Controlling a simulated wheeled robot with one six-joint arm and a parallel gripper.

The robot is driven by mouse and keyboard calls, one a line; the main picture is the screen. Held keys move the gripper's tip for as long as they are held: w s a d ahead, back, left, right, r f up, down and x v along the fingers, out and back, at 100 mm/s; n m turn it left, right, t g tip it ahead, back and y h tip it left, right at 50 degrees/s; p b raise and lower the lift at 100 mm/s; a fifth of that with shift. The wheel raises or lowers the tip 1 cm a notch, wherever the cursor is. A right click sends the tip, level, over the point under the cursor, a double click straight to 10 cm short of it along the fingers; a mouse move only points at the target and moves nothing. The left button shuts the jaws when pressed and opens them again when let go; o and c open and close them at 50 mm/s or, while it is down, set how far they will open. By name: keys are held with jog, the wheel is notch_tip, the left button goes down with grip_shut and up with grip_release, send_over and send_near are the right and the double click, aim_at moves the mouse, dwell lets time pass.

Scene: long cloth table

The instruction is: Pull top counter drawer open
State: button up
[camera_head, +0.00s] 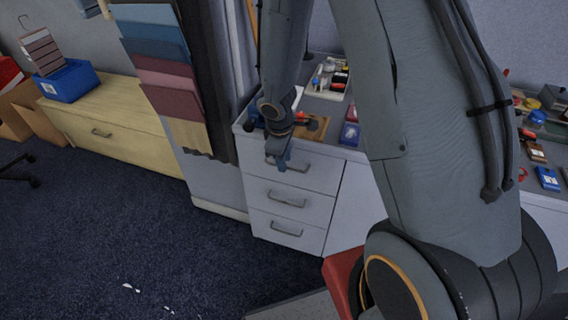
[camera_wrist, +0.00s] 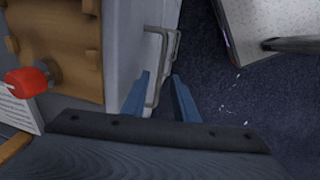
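The white counter cabinet has a stack of drawers, and the top drawer (camera_head: 318,174) looks flush with the fronts below it. Its grey bar handle (camera_head: 300,168) is partly hidden behind my gripper (camera_head: 281,158). In the wrist view my gripper (camera_wrist: 160,76) is open, its two blue fingers apart. The top handle (camera_wrist: 161,60) runs between the fingers, and I see no clear contact with either one. The white drawer front (camera_wrist: 128,50) lies to the left of the fingers.
Below are a middle drawer handle (camera_head: 287,199) and a lower one (camera_head: 287,229). A wooden tray (camera_wrist: 60,40) with a red-capped item (camera_wrist: 27,82) sits on the countertop. A pale wooden chest (camera_head: 120,125) stands at the left. Dark carpet (camera_head: 130,230) in front is mostly clear.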

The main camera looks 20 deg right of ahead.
jog(key=shift+w+d+f, duration=0.1)
jog(key=shift+f, duration=0.6)
grip_shut()
dwell(1.0)
